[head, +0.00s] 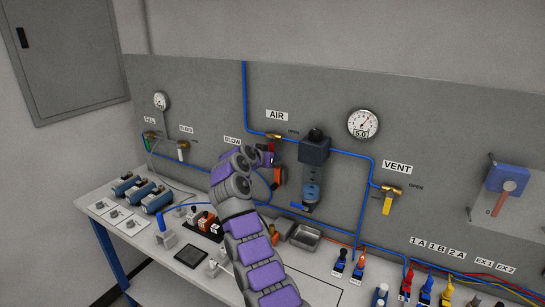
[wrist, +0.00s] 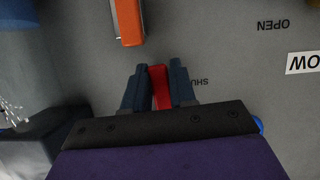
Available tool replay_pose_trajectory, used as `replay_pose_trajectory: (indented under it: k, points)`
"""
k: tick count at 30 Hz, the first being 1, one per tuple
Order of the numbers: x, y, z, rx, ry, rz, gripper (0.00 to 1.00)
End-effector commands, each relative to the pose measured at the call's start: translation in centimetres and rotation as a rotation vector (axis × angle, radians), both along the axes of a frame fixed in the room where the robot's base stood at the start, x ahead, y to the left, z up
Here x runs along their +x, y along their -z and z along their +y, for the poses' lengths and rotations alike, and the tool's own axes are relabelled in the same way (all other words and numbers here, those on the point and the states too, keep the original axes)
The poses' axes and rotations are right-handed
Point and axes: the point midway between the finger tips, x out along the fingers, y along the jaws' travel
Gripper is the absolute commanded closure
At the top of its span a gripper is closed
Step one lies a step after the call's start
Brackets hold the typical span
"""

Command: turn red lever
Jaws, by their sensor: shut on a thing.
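The red lever (wrist: 160,88) stands between the two dark blue fingers of my gripper (wrist: 160,76) in the wrist view. The fingers are shut on it, one on each side. The lever's lower part is hidden behind my gripper's dark front plate. In the head view my gripper (head: 269,160) is at the grey panel, below the AIR sign and right of the BLOW sign. My arm hides much of that spot there. "OPEN" and partly covered "SHUT" markings appear upside down on the panel in the wrist view.
An orange part (wrist: 128,22) is close to my fingers; it also shows in the head view (head: 279,177). A dark filter unit (head: 313,150) is right of my gripper. The VENT valve has a yellow lever (head: 387,205). The bench (head: 125,225) below holds cylinders and fittings.

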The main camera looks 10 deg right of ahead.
Motion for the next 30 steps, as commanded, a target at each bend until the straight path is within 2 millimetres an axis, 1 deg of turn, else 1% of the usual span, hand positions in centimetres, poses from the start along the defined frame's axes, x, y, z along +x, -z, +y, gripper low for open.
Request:
replay_pose_trajectory:
  k: [1, 9, 20, 21, 27, 30]
  points:
    - [0.1, 1.0, -0.2, 0.014, 0.007, 0.009, 1.00]
    - [0.3, 1.1, 0.2, 0.051, 0.005, -0.020, 1.00]
    - [0.3, 1.0, 0.5, 0.052, 0.003, -0.022, 1.00]
    - [0.4, 1.0, 0.5, 0.052, 0.003, -0.022, 0.74]
    - [0.2, 0.5, 0.7, 0.051, 0.001, -0.031, 0.54]
    - [0.0, 0.3, 0.8, 0.051, 0.001, -0.035, 0.53]
